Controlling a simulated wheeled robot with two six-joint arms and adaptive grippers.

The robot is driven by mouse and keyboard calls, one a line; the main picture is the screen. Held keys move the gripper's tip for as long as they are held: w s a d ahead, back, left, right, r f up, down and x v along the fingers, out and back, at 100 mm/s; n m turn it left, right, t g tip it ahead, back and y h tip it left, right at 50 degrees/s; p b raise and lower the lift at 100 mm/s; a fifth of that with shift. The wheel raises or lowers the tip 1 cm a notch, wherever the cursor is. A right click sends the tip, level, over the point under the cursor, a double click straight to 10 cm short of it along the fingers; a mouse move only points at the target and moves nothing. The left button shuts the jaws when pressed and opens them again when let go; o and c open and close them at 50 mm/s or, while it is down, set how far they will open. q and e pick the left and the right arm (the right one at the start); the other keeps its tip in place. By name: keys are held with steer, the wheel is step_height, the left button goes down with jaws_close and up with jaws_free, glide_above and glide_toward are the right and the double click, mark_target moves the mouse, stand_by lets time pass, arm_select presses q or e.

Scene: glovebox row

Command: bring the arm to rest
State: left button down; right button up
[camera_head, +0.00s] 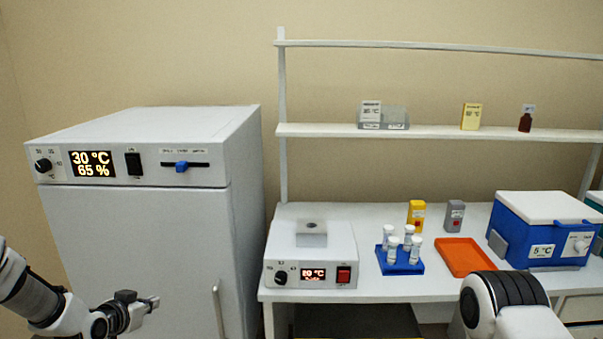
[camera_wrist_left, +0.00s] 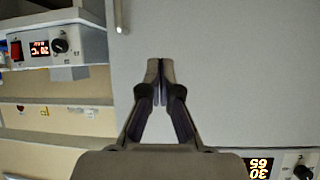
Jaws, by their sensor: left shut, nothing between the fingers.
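My left gripper (camera_head: 140,302) is at the lower left of the head view, in front of the white cabinet (camera_head: 135,235). It is shut and holds nothing. In the left wrist view its fingers (camera_wrist_left: 160,72) meet in front of the plain grey cabinet door (camera_wrist_left: 225,70). I cannot tell the exact gap to the door. My right arm (camera_head: 505,300) shows at the lower right of the head view, but its gripper is out of view.
The cabinet has a lit display (camera_head: 92,164), a blue slider (camera_head: 182,167) and a door handle (camera_head: 218,310). On the bench stand a heater block (camera_head: 312,265), a blue tube rack (camera_head: 400,266), an orange tray (camera_head: 466,257) and a blue cooler box (camera_head: 540,230). A shelf (camera_head: 430,134) runs above.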

arm_select(q)
steer(key=s+d+f+g, duration=0.4)
steer(key=s+d+f, duration=0.1)
steer(key=s+f, duration=0.6)
steer(key=s+d+f+g, duration=0.3)
steer(key=s+d+f, duration=0.2)
steer(key=s+f, duration=0.55)
steer(key=s+f+n+g, duration=0.1)
steer(key=s+g, duration=0.1)
steer(key=s, duration=0.7)
steer(key=s+d+f+n+g+y, duration=0.1)
steer(key=s+g, duration=0.1)
steer(key=s, duration=0.7)
steer(key=shift+s+d+f+n+g, duration=0.15)
steer(key=shift+s+f+n+g, duration=0.15)
steer(key=shift+s+g, duration=0.1)
steer(key=shift+w, duration=0.1)
